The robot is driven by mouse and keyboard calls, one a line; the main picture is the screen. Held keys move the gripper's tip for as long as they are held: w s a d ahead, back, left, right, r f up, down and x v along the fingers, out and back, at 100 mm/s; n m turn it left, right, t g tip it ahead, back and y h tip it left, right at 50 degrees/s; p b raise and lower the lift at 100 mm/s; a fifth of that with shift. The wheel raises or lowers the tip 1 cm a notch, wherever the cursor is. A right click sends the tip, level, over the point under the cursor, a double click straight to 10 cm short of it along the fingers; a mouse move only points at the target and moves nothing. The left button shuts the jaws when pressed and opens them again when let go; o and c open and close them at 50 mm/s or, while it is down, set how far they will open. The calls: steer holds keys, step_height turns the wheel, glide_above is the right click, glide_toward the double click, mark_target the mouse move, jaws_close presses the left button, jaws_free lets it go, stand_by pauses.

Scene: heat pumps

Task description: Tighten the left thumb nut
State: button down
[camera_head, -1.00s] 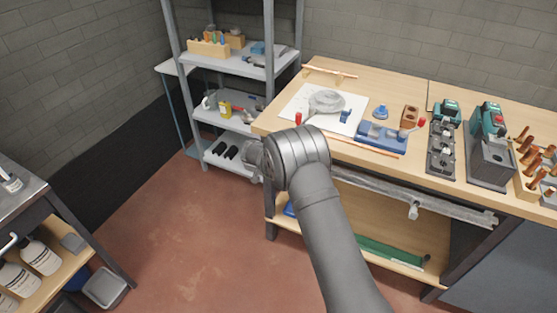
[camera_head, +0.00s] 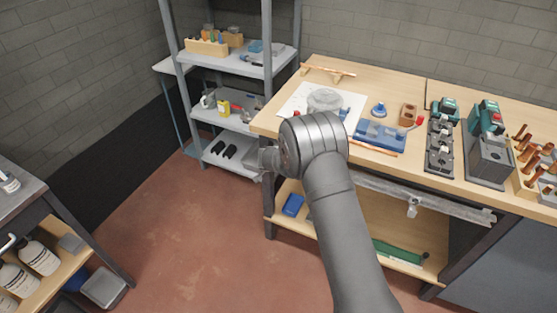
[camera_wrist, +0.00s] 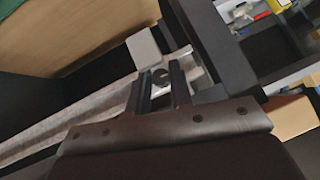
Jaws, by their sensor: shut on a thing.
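The left thumb nut (camera_wrist: 161,77) is a small dark round piece, seen between the fingertips of my gripper (camera_wrist: 159,80) in the wrist view. The fingers stand on either side of it and are shut on it. It sits by the left end of a grey metal rail (camera_wrist: 95,113), beside a pale grey block (camera_wrist: 144,49). There my arm hides the nut and the fingertips.
The wooden bench (camera_head: 385,85) holds a blue tool (camera_head: 380,134), a white sheet (camera_head: 295,103) and green machines (camera_head: 487,115). A blue box (camera_head: 292,204) lies on its lower shelf. A grey shelf rack (camera_head: 240,60) stands to the left. The floor in front is clear.

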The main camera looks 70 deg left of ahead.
steer(key=shift+w+a+r, duration=0.35)
steer(key=shift+w+r, duration=0.05)
steer(key=shift+r, duration=0.05)
steer(key=c, duration=1.6)
jaws_free()
steer(key=shift+o, duration=0.8)
steer(key=shift+s+d+r, duration=0.15)
steer(key=shift+d+r, duration=0.05)
steer(key=shift+r, duration=0.15)
steer(key=shift+d+f+v, duration=0.1)
steer(key=shift+f+v, duration=0.05)
steer(key=shift+v, duration=0.85)
steer(key=shift+d+f+v, duration=0.1)
steer(key=shift+v, duration=0.9)
steer(key=shift+s+f, duration=0.15)
steer(key=shift+x, duration=1.9)
